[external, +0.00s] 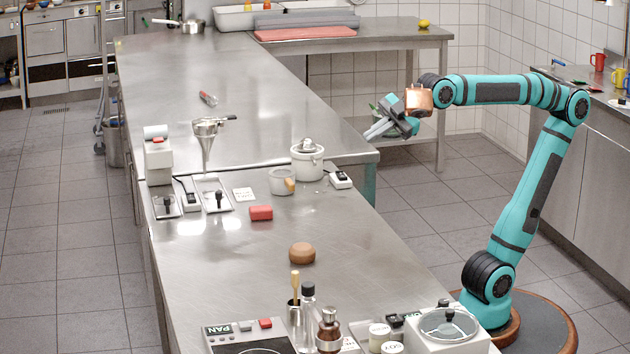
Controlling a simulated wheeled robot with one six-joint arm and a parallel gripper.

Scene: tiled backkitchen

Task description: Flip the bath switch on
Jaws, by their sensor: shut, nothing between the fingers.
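I cannot read a label that picks out the bath switch. A small white box with a dark rocker (340,180) sits beside a lidded white pot (308,160) on the steel counter. A similar white box with a dark top (188,190) stands at the counter's left, between two plates with black-knobbed levers, the left plate (166,207) and the right plate (213,196). Whether any of these is on or off is too small to tell. My gripper (372,132) is shut and empty, in the air beyond the counter's right edge, apart from all of them.
Bottles and a panel marked PAN (222,330) crowd the near end. The counter's middle is mostly clear.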

